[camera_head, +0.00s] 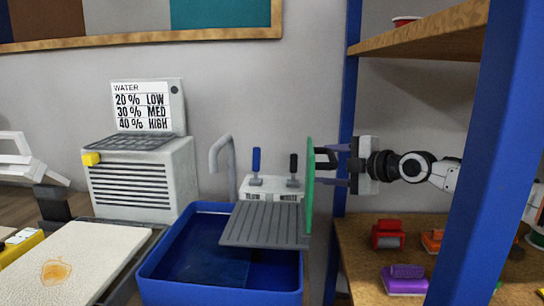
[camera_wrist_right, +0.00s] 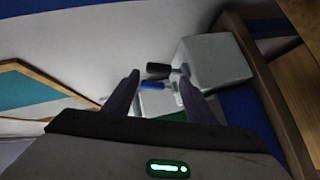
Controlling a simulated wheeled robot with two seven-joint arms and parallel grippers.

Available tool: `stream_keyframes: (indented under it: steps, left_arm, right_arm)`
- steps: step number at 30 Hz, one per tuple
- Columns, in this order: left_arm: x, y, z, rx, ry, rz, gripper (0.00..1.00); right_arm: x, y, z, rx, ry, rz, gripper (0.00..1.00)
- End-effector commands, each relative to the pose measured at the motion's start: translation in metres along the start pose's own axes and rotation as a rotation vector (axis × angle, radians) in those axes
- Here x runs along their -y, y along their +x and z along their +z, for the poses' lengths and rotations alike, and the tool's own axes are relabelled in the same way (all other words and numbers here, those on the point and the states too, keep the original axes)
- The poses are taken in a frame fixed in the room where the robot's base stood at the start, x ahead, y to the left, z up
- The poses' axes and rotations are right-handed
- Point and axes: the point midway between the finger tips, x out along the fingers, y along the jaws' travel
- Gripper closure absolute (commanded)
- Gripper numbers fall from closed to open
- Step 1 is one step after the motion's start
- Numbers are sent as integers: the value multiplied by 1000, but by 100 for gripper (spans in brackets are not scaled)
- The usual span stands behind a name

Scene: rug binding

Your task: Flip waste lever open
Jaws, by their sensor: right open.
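Two upright levers stand on a small white box (camera_head: 262,188) behind the blue basin: one with a blue handle (camera_head: 256,160), one with a black handle (camera_head: 293,163). I cannot tell by label which is the waste lever. My right gripper (camera_head: 322,167) reaches in from the right, beside the green panel, just right of the black lever. Its jaws are open. In the right wrist view, the black handle (camera_wrist_right: 158,70) and the blue handle (camera_wrist_right: 153,86) show beyond and between the open fingers (camera_wrist_right: 160,79); I see no contact.
A green upright panel (camera_head: 310,185) stands at the right end of the grey ribbed board (camera_head: 265,224) over the blue basin (camera_head: 215,292). A blue-posted shelf (camera_head: 352,100) stands close to my right arm. A white vented unit (camera_head: 145,180) is at left.

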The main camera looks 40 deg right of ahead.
Motion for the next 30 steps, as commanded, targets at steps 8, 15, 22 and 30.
stream_keyframes:
  steps: [8, 15, 22, 30]
  left_arm:
    - [-4, -12, 16, 49, -11, 3, 64]
    - [-2, -20, 14, 54, -19, -1, 64]
    - [2, -24, 9, 49, -20, -9, 64]
    - [7, -22, 2, 35, -16, -16, 64]
  right_arm:
    - [-4, 16, -1, -4, 5, 5, 49]
    - [-4, 50, -2, -4, 5, 4, 49]
    - [-2, 84, -1, -1, 5, 1, 49]
    - [0, 102, 0, 0, 0, -1, 49]
